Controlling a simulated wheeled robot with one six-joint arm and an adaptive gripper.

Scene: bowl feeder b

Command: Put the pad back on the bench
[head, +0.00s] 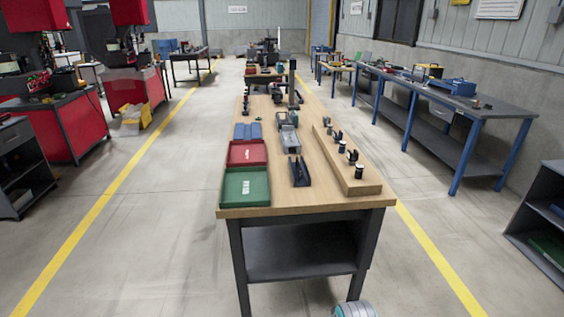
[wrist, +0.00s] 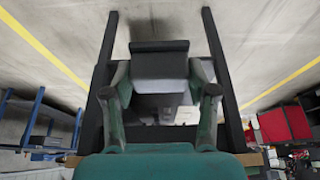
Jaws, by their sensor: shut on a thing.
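In the wrist view, my gripper (wrist: 161,80) has its two fingers closed on the sides of a dark, blocky thing, which I take to be the pad (wrist: 158,47). The pad has a black upper edge and a greyer face below it. Its lower part is partly hidden by the gripper. The bench (head: 283,198) shows in the head view, with a light wooden top and dark legs. My gripper and the pad are not clearly visible in the head view. How far the pad is from the bench top I cannot tell.
On the bench are a green tray (head: 246,187), a red tray (head: 247,153), a blue piece (head: 248,131), a dark holder (head: 299,171), a grey device (head: 289,139) and a raised wooden board (head: 362,182) with dark parts. Some wood near the front edge is bare.

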